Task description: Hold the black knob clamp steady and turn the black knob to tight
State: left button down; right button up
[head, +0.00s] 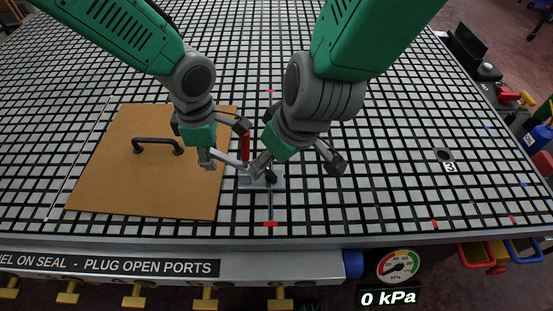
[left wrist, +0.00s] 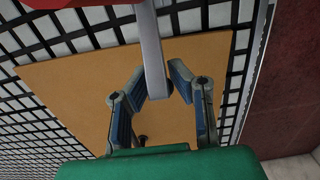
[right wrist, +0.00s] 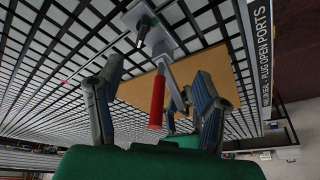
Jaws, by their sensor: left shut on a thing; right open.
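The clamp (head: 275,181) stands on the grid table just right of the brown board, with a grey base, a grey bar and a red handle (head: 245,147). Its black knob (head: 270,176) is small and partly hidden by my right gripper; it shows in the right wrist view (right wrist: 143,28). My left gripper (head: 226,148) is shut on the clamp's grey bar (left wrist: 153,55), which lies between its pads. My right gripper (head: 298,163) is open and empty over the clamp. In the right wrist view the red handle (right wrist: 157,102) shows between its fingers (right wrist: 158,95), apart from them.
The brown board (head: 110,190) with a black handle (head: 157,143) lies at left. A gauge (head: 398,266) at the front edge reads 0 kPa. The grid right of the clamp is mostly clear.

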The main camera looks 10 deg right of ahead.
jog(key=a+n+g+y, duration=0.2)
jog(key=a+n+g, duration=0.1)
jog(key=a+n, duration=0.15)
jog(key=n+g, duration=0.2)
jog(key=n, duration=1)
send_near(271, 170)
jog(key=shift+h, duration=0.4)
jog(key=x, duration=1)
jog(key=shift+a, duration=0.35)
jog(key=shift+c, duration=0.4)
jog(key=c, duration=1.1)
